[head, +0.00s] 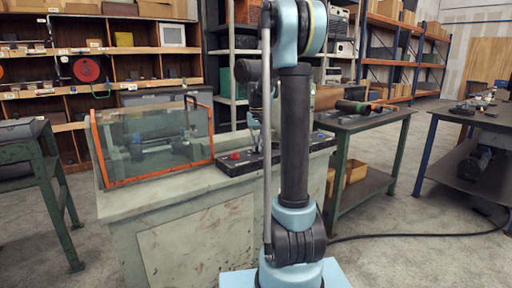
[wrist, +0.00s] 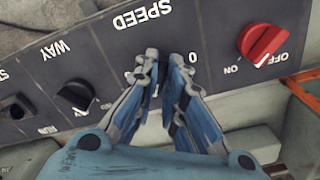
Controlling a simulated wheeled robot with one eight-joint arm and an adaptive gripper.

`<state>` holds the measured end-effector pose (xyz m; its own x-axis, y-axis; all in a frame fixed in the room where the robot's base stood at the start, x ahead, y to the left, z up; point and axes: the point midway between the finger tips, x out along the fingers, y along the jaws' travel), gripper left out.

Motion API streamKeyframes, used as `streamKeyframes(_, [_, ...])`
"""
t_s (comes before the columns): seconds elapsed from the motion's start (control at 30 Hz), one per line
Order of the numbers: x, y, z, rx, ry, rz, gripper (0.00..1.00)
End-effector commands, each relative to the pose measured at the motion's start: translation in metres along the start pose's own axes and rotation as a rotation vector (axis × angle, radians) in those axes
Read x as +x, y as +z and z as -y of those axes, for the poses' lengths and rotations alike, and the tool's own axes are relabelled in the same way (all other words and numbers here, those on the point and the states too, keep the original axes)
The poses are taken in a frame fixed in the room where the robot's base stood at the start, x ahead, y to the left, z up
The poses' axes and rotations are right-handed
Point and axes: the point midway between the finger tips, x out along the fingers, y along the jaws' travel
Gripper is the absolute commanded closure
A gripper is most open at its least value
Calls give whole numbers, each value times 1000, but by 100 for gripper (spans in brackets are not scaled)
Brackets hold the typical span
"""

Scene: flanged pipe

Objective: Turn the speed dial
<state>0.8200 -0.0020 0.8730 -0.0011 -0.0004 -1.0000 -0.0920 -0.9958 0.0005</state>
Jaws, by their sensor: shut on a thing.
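The dark control panel (wrist: 215,20) fills the upper part of the wrist view, with its lettering upside down. My gripper (wrist: 164,68) is at the panel below the SPEED label (wrist: 141,14), its two blue fingers close together. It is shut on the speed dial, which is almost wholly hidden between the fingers. A 0 mark (wrist: 192,57) shows just right of the fingers. In the head view the panel (head: 236,166) lies on the bench, partly behind my arm, and the gripper is hard to make out there.
A red on/off switch (wrist: 262,42) stands right of my gripper. A black WAY knob (wrist: 75,96) stands to its left, with another dark control (wrist: 15,107) at the far left. In the head view, an orange-framed clear guard (head: 150,145) stands on the bench (head: 180,205) left of the panel.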

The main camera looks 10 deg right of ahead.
Motion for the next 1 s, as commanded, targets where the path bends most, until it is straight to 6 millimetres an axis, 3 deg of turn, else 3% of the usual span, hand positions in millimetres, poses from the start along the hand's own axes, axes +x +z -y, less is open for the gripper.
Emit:
streamKeyframes(0.27, [0,0,1,-20,-2,0,100])
streamKeyframes(0.3, [0,0,1,-20,-2,0,86])
streamKeyframes(0.37, [0,0,1,-20,-2,0,72])
streamKeyframes(0.4, [0,0,1,-20,-1,0,70])
streamKeyframes(0.77, [-2,0,0,-19,-1,0,70])
streamKeyframes(1.0, [-28,0,0,-19,-1,0,70])
